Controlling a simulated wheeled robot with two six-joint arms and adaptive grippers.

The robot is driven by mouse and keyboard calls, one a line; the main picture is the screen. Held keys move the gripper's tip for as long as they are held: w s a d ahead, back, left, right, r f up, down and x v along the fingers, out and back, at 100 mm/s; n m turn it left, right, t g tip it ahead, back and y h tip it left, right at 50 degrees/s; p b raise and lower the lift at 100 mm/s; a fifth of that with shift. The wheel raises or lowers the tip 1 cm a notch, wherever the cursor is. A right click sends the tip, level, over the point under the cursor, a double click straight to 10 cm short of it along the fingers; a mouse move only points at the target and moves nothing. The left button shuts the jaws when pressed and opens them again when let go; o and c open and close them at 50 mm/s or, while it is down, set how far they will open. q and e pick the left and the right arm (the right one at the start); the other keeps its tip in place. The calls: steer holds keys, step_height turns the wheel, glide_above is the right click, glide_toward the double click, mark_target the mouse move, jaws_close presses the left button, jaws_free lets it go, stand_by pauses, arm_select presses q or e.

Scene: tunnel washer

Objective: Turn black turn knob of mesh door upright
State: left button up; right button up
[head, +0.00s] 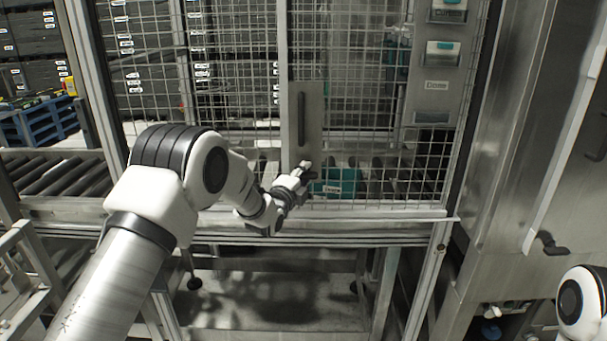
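The mesh door (355,108) fills the middle of the head view, a wire grid in a metal frame. A metal plate (312,92) on it carries a black upright bar handle (301,120). I cannot make out a separate black turn knob; the lower end of the plate is partly covered by my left gripper. My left gripper (305,174) is at the bottom of this plate, below the bar handle. Its fingers are small here, and I cannot tell whether they touch anything or are open. My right gripper is out of view; only part of that arm shows at the lower right.
A horizontal rail (370,214) runs below the mesh door. A teal box (341,183) is behind the mesh. A roller conveyor (62,176) lies at the left. A steel cabinet with a black handle (551,244) stands at the right. Label holders (441,52) hang at the upper right.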

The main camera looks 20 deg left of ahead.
arm_select(q)
jaws_close()
steer(key=shift+f, duration=0.1)
steer(key=shift+f+b, duration=0.15)
steer(key=shift+b, duration=0.6)
steer(key=n+t+y+b, duration=0.1)
steer(key=n+b, duration=0.3)
steer(key=b, duration=0.1)
steer(key=n+t+y+b, duration=0.1)
steer(key=n+b, duration=0.4)
steer(key=b, duration=0.1)
steer(key=n+t+y+b, duration=0.1)
steer(key=n+t+b, duration=0.1)
steer(key=n+b, duration=0.2)
steer(key=shift+d+f+n+b, duration=0.15)
steer(key=shift+n+b, duration=0.25)
steer(key=shift+b, duration=0.3)
steer(key=n+y+b, duration=0.2)
steer(key=n, duration=0.1)
steer(key=shift+n, duration=0.4)
steer(key=shift+r+n+y+b, duration=0.15)
steer(key=shift+n+y+b, duration=0.25)
steer(key=shift+n+y, duration=0.55)
steer(key=shift+r+n+y+b, duration=0.15)
steer(key=shift+n+y+b, duration=0.3)
steer(key=shift+n, duration=0.9)
